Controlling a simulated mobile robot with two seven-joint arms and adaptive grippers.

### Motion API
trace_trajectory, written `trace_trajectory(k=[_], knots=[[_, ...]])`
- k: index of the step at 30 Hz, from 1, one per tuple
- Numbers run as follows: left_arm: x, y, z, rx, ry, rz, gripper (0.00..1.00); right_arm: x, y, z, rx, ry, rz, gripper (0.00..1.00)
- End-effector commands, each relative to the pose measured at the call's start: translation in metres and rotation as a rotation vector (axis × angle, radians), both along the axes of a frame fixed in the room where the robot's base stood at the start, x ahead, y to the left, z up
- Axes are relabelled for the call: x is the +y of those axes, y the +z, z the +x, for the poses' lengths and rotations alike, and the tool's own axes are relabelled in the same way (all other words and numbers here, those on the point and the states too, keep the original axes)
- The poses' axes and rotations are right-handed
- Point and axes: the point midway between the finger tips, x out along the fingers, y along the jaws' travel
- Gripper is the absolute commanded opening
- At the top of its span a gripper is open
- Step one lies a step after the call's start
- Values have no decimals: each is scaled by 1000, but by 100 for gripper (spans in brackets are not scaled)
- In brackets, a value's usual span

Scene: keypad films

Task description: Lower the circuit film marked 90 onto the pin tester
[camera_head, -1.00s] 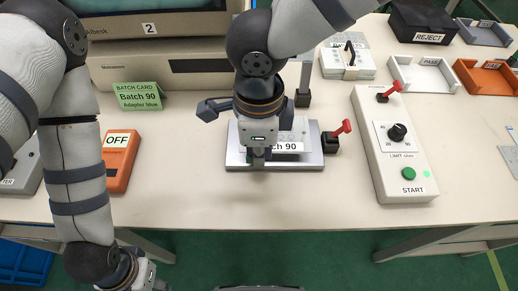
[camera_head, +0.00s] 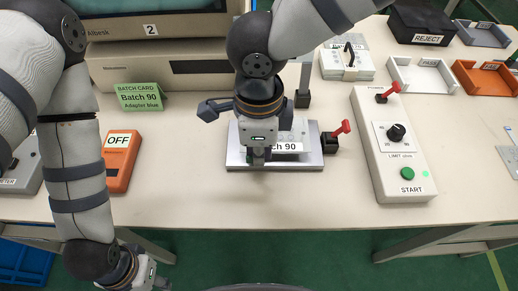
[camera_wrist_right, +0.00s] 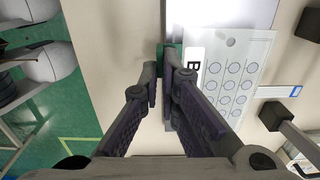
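The circuit film (camera_head: 297,135) is a pale sheet with a white label; "ch 90" is readable, the rest hidden by my right gripper. It lies over the grey plate of the pin tester (camera_head: 310,160); I cannot tell whether it touches the pins. In the right wrist view the film (camera_wrist_right: 235,75) shows rows of circles to the right of the fingers. My right gripper (camera_head: 258,158) has its fingers close together at the film's label edge, seemingly pinching it; the fingertips also show in the wrist view (camera_wrist_right: 164,78). My left gripper (camera_head: 150,280) is at the bottom edge, partly cut off.
A red-knobbed lever (camera_head: 340,130) stands at the tester's right, beside the control box (camera_head: 395,150) with START button. A green batch card (camera_head: 139,97) reads Batch 90. An orange OFF meter (camera_head: 120,160) is left. REJECT box (camera_head: 425,22) and PASS tray (camera_head: 415,75) are back right.

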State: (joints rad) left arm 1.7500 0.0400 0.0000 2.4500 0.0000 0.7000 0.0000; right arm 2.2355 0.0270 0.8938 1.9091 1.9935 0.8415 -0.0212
Motion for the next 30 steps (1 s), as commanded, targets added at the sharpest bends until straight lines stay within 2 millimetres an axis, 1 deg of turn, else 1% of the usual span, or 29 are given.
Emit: trace_trajectory(k=[30], knots=[[0, -5, -5, 20, 0, 0, 40, 0, -26, 0, 2, 0, -1, 0]])
